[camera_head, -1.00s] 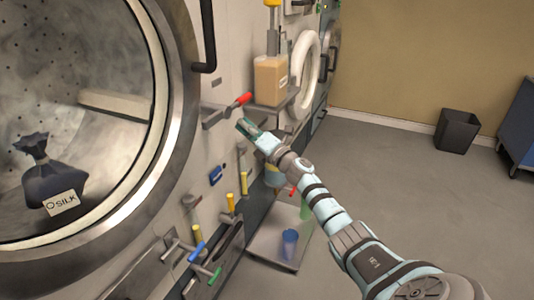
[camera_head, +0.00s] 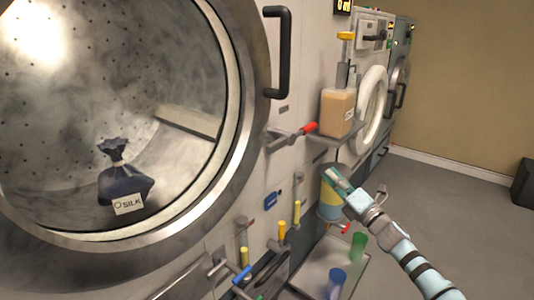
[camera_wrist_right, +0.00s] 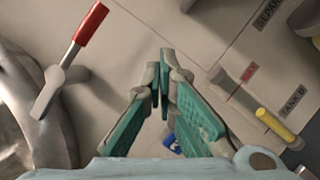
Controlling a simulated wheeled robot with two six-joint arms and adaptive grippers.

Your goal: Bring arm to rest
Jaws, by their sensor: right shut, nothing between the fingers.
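My right arm comes in from the lower right in the head view. Its gripper (camera_head: 333,174) is shut and empty, in front of the machine panel, below and right of a red-tipped lever (camera_head: 299,132). In the wrist view the green-padded fingers (camera_wrist_right: 163,62) meet at their tips with nothing between them. The red lever (camera_wrist_right: 82,38) stands to the left there, apart from the fingers. My left gripper is not in view.
A large round drum door (camera_head: 255,120) with a black handle (camera_head: 283,55) fills the left; a dark bag labelled SILK (camera_head: 122,185) lies inside. A jug (camera_head: 338,112) stands on a shelf. A tray (camera_head: 318,262) holds blue and green cups. Open floor (camera_head: 460,185) lies right.

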